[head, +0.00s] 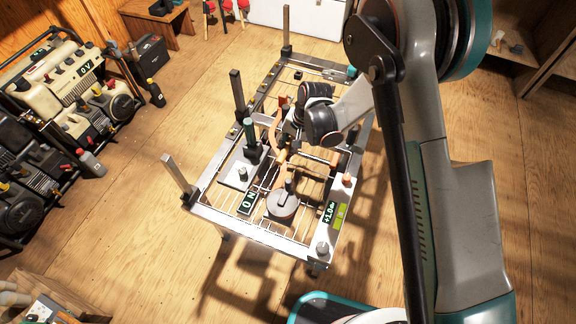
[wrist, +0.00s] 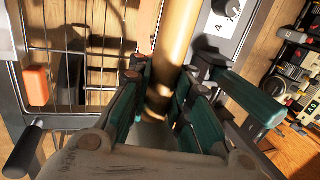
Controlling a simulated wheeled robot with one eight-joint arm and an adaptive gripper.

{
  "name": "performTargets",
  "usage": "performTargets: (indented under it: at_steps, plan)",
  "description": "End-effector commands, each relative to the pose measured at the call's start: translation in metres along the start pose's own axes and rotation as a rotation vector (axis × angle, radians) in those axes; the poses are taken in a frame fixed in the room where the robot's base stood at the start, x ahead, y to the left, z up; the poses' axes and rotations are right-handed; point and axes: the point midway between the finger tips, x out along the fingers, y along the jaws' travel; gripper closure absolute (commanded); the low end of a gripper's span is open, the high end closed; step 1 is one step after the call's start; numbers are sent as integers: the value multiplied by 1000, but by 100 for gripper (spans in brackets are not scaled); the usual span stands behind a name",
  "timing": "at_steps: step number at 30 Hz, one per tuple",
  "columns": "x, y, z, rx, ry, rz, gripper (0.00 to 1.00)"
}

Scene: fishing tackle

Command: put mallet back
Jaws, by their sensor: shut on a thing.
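My gripper (wrist: 165,88) is shut on a pale wooden shaft, which looks like part of the mallet (wrist: 178,32), between its green-padded fingers. The shaft runs away from the fingers toward the top of the wrist view, and its far end is cut off there. In the head view, my gripper (head: 290,135) is over the middle of the wire-topped metal stand (head: 212,176). A small piece of pale wood shows just below it; my arm hides much of the rest. I cannot tell whether the mallet touches the stand.
Generators (head: 70,85) stand at left. Open floor (head: 130,215) surrounds the stand.

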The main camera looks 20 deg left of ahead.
Motion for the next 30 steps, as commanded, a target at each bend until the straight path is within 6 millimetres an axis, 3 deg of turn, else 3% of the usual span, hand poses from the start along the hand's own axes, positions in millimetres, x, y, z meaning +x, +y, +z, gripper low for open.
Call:
performTargets:
  at_steps: [3,7,14,23,30]
  plan:
    - [31,9,-2,0,0,0,100]
    - [52,15,-4,0,0,0,100]
    - [64,19,-5,0,0,0,100]
    - [101,30,-7,0,0,0,100]
    - [102,30,-7,0,0,0,100]
